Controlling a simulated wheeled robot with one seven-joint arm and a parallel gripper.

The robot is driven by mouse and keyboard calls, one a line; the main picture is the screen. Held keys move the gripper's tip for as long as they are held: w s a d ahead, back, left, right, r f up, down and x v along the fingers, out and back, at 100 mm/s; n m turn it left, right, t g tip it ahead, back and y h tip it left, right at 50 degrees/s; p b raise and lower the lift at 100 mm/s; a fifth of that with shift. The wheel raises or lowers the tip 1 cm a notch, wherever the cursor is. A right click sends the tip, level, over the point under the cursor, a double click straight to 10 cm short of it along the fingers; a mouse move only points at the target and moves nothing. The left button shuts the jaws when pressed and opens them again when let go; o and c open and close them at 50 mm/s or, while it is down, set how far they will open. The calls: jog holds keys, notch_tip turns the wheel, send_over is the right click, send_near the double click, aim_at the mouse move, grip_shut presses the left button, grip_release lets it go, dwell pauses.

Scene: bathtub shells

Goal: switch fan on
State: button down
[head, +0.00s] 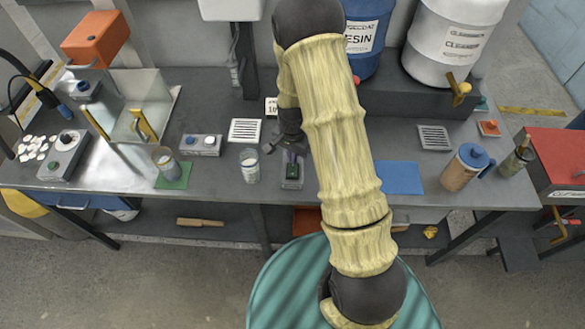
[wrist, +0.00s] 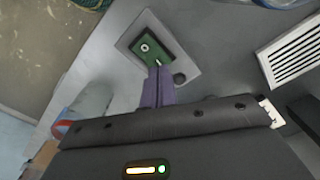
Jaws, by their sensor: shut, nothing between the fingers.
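A small grey switch box (head: 291,184) with a dark green panel (wrist: 143,44) lies on the grey workbench, under my gripper. In the wrist view the panel has a pale round mark and a small light lever or slit at its lower edge. In the head view my gripper (head: 291,158) partly covers the box. I cannot identify a fan.
A white jar (head: 250,166) stands left of the switch box. A vented plate (head: 245,131) and a two-button box (head: 201,145) lie behind and left. A blue mat (head: 400,177) and a blue-lidded jug (head: 465,168) are on the right. Drums stand at the back.

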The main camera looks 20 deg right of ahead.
jog(key=shift+f+b, duration=0.7)
jog(key=shift+f, duration=0.3)
dwell(0.9)
jog(key=shift+r, duration=0.15)
jog(key=shift+r+p, duration=2.65)
jog(key=shift+r, duration=0.75)
jog(key=s+r+n+t+b, duration=0.1)
jog(key=s+r+n+t, duration=0.1)
jog(key=s+r+n, duration=0.7)
jog(key=s+r, duration=0.5)
jog(key=r, duration=0.3)
jog(key=shift+s+n+t+b, duration=0.2)
jog(key=shift+n+t+b, duration=0.1)
